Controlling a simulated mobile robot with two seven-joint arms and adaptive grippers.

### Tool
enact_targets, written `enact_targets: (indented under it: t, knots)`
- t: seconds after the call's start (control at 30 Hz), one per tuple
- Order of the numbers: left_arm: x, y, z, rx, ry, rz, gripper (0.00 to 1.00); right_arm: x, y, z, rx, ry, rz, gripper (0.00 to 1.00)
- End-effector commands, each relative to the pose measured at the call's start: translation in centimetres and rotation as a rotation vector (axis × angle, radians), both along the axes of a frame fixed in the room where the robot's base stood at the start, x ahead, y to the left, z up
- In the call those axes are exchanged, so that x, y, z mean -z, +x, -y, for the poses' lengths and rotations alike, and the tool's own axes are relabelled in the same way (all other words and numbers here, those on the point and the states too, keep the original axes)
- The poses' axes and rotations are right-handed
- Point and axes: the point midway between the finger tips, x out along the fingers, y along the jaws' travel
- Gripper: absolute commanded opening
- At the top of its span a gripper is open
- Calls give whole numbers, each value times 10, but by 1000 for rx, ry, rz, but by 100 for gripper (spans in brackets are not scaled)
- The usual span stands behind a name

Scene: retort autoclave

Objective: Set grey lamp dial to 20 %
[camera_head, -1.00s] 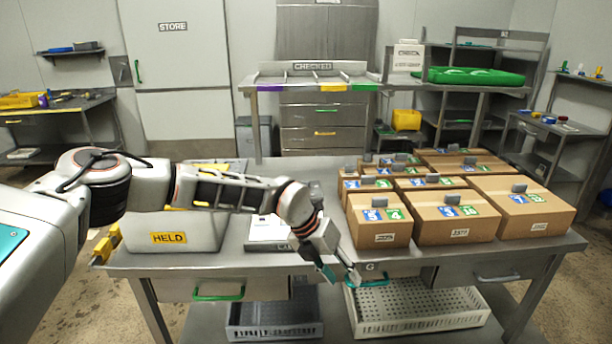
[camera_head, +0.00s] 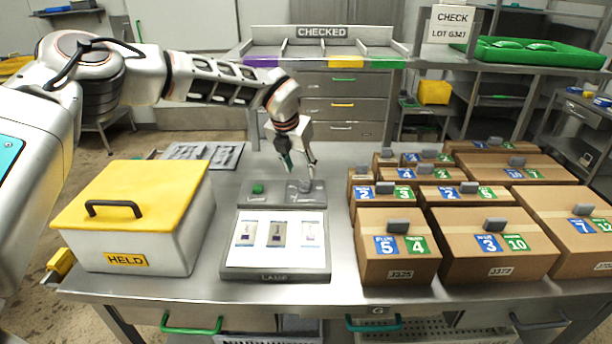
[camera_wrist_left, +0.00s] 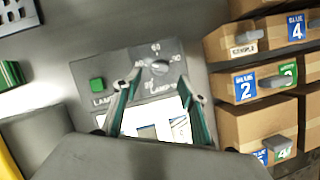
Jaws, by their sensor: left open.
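The lamp (camera_head: 276,275) is a grey unit with a lit white top on the table. Its rear control panel (camera_head: 272,203) carries a green button (camera_head: 258,188) and the grey dial, which shows in the left wrist view (camera_wrist_left: 157,68) as a round knob with scale marks around it. The dial's setting is too small to read surely. My left gripper (camera_head: 300,166) points down just above the dial side of the panel. In the left wrist view its open fingers (camera_wrist_left: 160,86) lie either side of the dial's near edge; contact cannot be told. My right gripper is out of view.
A white bin with a yellow lid (camera_head: 135,195), marked HELD, stands left of the lamp. Several cardboard boxes (camera_head: 395,265) fill the table's right side. A grey tray (camera_head: 203,153) lies behind the bin. The CHECKED shelf (camera_head: 320,62) stands behind the table.

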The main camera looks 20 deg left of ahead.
Motion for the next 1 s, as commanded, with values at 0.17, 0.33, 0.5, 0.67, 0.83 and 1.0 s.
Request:
enact_targets:
  t: [0.17, 0.33, 0.5, 0.67, 0.83, 1.0]
  knots:
    - [28, 10, 2, -1, 0, -2, 42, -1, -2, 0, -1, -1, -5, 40]
    - [48, 19, 4, 0, -1, -2, 42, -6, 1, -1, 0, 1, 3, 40]
    - [58, 23, 4, 0, 0, 0, 42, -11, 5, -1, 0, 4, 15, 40]
    - [59, 24, 4, 0, -1, 1, 42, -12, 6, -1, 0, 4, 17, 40]
    - [58, 24, 4, 0, -1, 0, 26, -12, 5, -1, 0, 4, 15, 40]
    - [58, 24, 4, 0, -1, 0, 3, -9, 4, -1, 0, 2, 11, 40]
